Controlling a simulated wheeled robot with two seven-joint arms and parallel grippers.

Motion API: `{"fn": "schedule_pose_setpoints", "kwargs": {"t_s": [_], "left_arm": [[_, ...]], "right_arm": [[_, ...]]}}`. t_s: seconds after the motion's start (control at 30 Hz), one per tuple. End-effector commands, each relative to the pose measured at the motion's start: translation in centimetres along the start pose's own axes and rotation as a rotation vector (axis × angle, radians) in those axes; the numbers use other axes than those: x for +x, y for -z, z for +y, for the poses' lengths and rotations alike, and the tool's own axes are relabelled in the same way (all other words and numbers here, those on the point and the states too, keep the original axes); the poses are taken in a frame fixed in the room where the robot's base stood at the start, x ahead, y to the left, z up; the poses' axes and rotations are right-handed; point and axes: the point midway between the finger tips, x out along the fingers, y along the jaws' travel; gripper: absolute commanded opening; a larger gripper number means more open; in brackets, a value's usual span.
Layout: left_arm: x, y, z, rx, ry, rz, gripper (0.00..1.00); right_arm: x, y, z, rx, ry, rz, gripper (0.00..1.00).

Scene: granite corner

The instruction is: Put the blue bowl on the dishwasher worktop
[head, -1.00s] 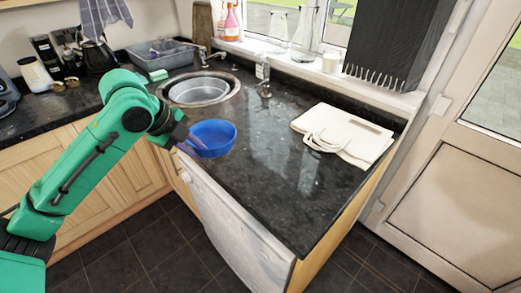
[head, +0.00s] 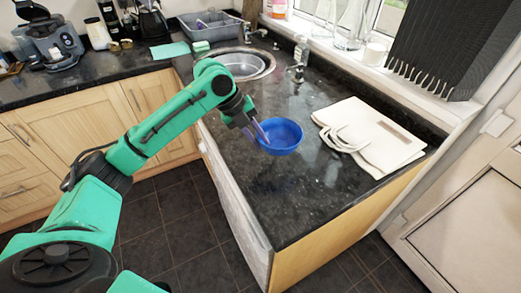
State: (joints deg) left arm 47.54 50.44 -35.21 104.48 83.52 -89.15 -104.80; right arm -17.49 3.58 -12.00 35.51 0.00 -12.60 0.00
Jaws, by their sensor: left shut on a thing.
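The blue bowl (head: 284,135) is over the dark granite worktop (head: 285,205) above the white dishwasher (head: 238,200), between the sink and the cream bag. My left gripper (head: 262,133) is shut on the bowl's left rim. The bowl looks upright; I cannot tell whether its base touches the worktop. My right gripper is not in view.
A cream folded bag (head: 372,135) lies on the worktop to the right of the bowl. The sink (head: 240,66) and tap (head: 299,62) are behind it. The worktop in front of the bowl is clear down to its front corner.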

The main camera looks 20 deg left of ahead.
Motion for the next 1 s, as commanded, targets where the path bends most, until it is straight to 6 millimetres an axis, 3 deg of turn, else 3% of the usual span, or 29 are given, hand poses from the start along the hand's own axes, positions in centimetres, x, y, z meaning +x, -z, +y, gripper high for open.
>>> {"fn": "schedule_pose_setpoints", "kwargs": {"t_s": [0.3,0.5,0.53,0.6,1.0], "left_arm": [[4.7,-0.7,2.5,-0.001,0.000,-0.001,0.00],[5.1,-0.8,2.7,0.000,0.002,-0.003,0.00],[5.2,-0.8,2.8,0.000,0.000,-0.002,0.21],[5.2,-0.8,2.7,-0.001,0.000,-0.002,0.47],[4.3,-0.9,2.7,-0.001,0.002,-0.004,0.47]], "right_arm": [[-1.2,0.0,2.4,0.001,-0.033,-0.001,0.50],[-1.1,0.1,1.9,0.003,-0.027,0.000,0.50],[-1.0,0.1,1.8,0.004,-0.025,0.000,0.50],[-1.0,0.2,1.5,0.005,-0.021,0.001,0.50],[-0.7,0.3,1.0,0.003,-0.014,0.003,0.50]]}}
